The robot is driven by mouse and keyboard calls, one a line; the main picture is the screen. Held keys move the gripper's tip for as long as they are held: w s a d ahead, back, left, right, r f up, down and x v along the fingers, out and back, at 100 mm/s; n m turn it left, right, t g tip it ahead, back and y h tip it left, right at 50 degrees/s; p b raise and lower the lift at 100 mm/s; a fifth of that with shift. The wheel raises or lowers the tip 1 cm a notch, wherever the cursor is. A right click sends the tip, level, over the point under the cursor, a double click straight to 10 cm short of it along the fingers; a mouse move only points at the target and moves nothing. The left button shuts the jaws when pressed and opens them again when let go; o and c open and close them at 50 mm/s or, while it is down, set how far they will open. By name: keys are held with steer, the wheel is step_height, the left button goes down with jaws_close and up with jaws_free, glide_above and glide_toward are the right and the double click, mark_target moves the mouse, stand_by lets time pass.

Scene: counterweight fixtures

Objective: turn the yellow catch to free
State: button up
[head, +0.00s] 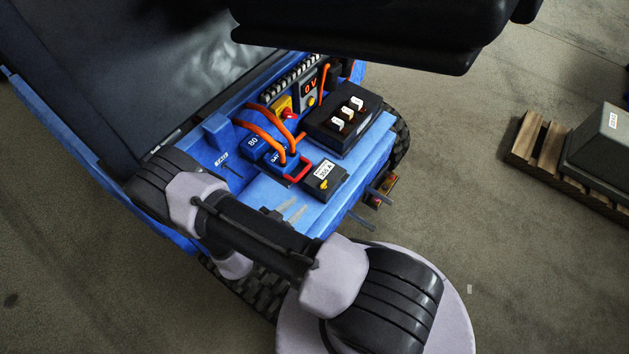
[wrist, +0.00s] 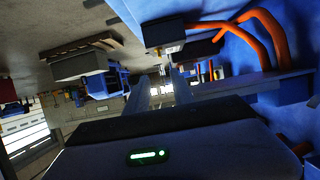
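A small yellow piece (head: 323,185), which looks like the catch, sits on a dark box with a white label (head: 326,170) at the front edge of the blue machine in the head view. Its exact angle is too small to read. In the wrist view my gripper (wrist: 160,88) shows two pale fingers standing apart with a gap between them and nothing held. The fingers are below a dark box with a pale label (wrist: 150,22) and apart from it in the picture.
Orange cables (head: 262,128) run to a blue connector with a red handle (head: 299,172) beside the labelled box. A black block with white switches (head: 342,125) stands behind it. A yellow-and-red switch (head: 283,107) is farther back. A pallet (head: 535,145) lies at right; floor between is clear.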

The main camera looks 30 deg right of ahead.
mark_target(323, 184)
steer(key=b+x, duration=0.3)
steer(key=x, duration=1.1)
steer(key=shift+w+d+f, duration=0.1)
steer(key=shift+d, duration=0.1)
jaws_close()
